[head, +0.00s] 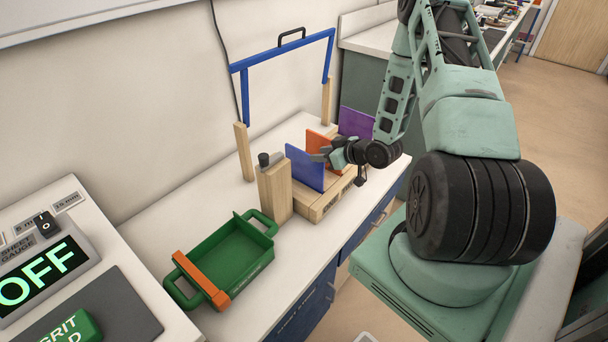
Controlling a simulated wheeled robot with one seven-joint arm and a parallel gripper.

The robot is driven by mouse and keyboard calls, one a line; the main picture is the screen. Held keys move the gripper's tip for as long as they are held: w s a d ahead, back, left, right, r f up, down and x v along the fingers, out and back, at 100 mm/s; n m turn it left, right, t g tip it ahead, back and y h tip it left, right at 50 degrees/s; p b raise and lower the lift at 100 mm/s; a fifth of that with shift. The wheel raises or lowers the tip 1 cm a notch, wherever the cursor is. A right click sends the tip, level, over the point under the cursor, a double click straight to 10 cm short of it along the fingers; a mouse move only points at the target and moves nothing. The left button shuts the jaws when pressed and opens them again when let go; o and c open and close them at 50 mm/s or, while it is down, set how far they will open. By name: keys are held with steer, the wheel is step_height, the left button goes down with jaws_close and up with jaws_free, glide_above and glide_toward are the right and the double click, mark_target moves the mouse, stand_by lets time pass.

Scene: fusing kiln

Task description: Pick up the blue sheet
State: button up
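The blue sheet (304,170) stands upright, slightly tilted, in a slotted wooden rack (314,211) on the white bench. My gripper (321,154) reaches in from the right, its fingertips at the upper right edge of the blue sheet. The fingers are small here and partly overlap the sheet, so I cannot tell whether they touch it or are closed on it. The lower edge of the sheet is hidden in the rack.
An orange sheet (318,142) and a purple sheet (355,122) stand behind in the rack. A wooden block (274,190) stands just left of it. A green tray (225,258) with an orange bar is front left. A blue frame (285,50) on wooden posts rises behind.

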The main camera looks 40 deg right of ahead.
mark_target(308, 154)
steer(key=shift+p+x, duration=0.8)
steer(key=shift+x, duration=1.95)
steer(key=shift+w+a+r, duration=0.1)
steer(key=shift+r, duration=0.05)
steer(key=shift+c, duration=0.3)
jaws_close()
steer(key=shift+r, duration=0.1)
